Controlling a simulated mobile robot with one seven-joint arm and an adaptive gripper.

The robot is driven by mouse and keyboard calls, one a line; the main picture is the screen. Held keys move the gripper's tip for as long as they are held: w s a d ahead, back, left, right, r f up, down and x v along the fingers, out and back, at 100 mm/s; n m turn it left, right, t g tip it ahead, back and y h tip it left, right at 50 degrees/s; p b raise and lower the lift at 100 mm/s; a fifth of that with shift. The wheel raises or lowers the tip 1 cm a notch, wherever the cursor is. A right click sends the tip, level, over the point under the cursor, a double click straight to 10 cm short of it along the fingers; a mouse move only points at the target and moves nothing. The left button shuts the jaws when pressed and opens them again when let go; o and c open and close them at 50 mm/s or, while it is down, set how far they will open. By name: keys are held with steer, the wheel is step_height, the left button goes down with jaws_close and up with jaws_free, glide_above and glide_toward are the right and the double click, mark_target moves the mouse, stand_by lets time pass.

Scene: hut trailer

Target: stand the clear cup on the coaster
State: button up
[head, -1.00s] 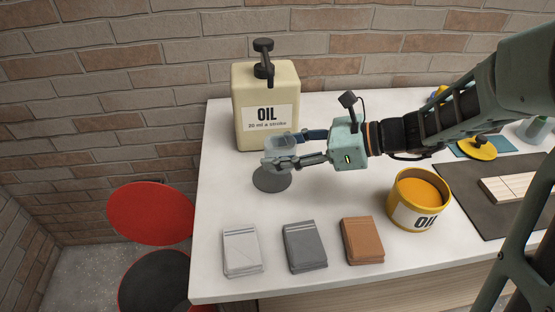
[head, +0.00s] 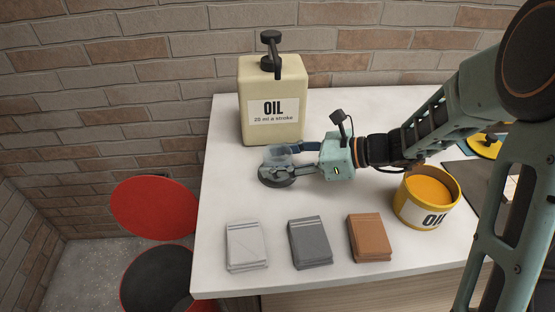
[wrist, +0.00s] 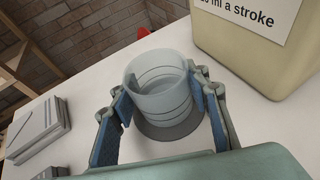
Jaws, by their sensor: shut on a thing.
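The clear cup (wrist: 158,76) is upright between the two blue-padded fingers of my gripper (wrist: 160,98), which is shut on it. In the head view the cup (head: 281,153) and my gripper (head: 278,162) are low over the table, at the coaster. The dark grey round coaster (wrist: 172,137) shows beneath the cup in the wrist view, its rim around the cup's base. In the head view the coaster (head: 276,183) is partly hidden by the cup and a finger. I cannot tell whether the cup's base touches it.
A cream oil pump container (head: 274,125) stands just behind the cup. A yellow oil tin (head: 427,212) stands at the right, near my arm. White (head: 247,246), grey (head: 310,243) and brown (head: 369,238) stacks lie along the front. Red-rimmed round stools are left of the table.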

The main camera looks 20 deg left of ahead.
steer(key=o, duration=1.2)
steer(key=shift+c, duration=0.2)
steer(key=shift+r, duration=0.1)
steer(key=p+v, duration=0.1)
steer(key=v, duration=1.1)
steer(key=shift+p, duration=0.3)
steer(key=shift+r, duration=0.1)
